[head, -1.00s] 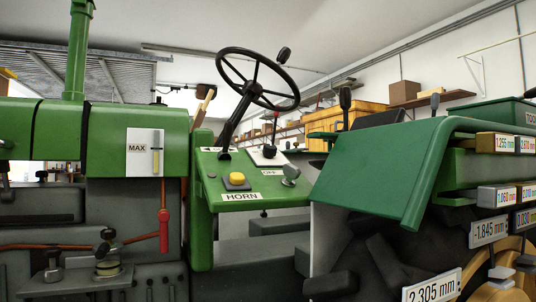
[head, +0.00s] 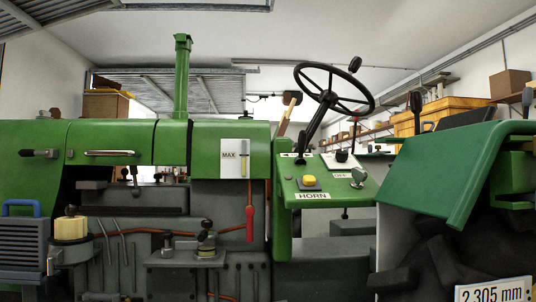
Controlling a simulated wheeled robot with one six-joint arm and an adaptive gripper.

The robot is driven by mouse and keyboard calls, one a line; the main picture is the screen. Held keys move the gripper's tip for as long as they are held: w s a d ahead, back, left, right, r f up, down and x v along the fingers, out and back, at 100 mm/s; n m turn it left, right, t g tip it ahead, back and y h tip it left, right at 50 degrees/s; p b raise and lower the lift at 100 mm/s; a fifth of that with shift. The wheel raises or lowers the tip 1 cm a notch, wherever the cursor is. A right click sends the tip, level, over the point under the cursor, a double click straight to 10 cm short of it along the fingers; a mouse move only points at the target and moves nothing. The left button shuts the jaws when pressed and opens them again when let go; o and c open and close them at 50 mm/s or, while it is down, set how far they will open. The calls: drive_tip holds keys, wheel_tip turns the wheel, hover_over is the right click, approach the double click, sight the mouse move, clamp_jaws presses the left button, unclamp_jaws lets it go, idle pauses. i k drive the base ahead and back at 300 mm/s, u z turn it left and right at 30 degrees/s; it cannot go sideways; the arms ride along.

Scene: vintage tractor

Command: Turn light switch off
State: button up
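The green dashboard panel (head: 325,188) of the tractor is right of the middle in the head view. It carries a white plate with a small black knob (head: 342,156), and a label that seems to read OFF (head: 341,175) sits just below it. A grey lever or key (head: 358,177) stands at the panel's right edge. A yellow horn button (head: 309,181) is on the left, above a HORN label (head: 312,196). Which of these is the light switch, and its position, I cannot tell. My gripper is not in view.
The steering wheel (head: 333,68) rises above the panel. The green fender (head: 450,180) juts out at the right. A red-handled lever (head: 250,222) and a yellow-capped part (head: 71,228) are on the tractor's side.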

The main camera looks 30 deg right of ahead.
sight(341, 155)
drive_tip(key=u, duration=0.7)
drive_tip(key=k, duration=0.9)
drive_tip(key=z, duration=1.4)
